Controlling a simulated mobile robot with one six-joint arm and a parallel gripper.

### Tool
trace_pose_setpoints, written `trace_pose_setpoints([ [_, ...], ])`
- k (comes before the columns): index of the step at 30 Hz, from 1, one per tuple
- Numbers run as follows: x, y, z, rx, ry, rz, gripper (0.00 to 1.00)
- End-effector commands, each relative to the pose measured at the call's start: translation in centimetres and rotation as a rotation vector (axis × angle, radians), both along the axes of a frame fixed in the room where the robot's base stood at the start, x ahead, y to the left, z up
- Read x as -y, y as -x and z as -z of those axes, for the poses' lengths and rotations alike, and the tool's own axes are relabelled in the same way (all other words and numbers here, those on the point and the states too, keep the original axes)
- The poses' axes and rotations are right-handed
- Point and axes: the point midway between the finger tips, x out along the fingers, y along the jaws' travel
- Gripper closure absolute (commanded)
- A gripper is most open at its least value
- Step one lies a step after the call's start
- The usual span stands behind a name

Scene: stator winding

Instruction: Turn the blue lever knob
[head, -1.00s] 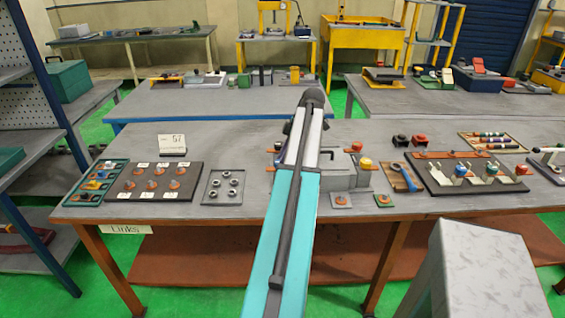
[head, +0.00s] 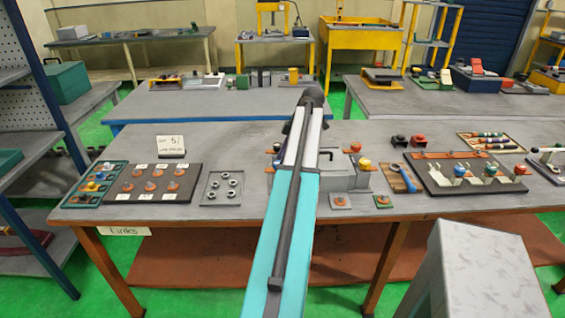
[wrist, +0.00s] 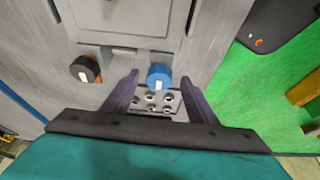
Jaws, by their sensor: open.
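In the wrist view, a round blue knob (wrist: 158,77) with a small white mark sits at the edge of a grey fixture (wrist: 120,22). My gripper (wrist: 159,82) is open, with one dark finger on each side of the blue knob. I cannot tell whether either finger touches it. In the head view, my arm hides the gripper and the blue knob, and the grey fixture (head: 362,181) shows partly to the right of the arm.
A black knob (wrist: 85,69) with an orange part sits left of my gripper in the wrist view. A tray of metal rings (head: 222,187) lies left of my arm on the bench. Red and yellow knobs (head: 364,164) stand close to its right.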

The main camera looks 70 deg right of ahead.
Motion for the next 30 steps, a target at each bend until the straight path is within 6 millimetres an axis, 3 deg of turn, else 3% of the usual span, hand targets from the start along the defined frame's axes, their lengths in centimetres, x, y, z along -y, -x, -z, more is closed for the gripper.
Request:
trace_pose_setpoints([
  [30, 1.7, 5.0, -11.6, -0.002, -0.002, 0.0, 0.47],
])
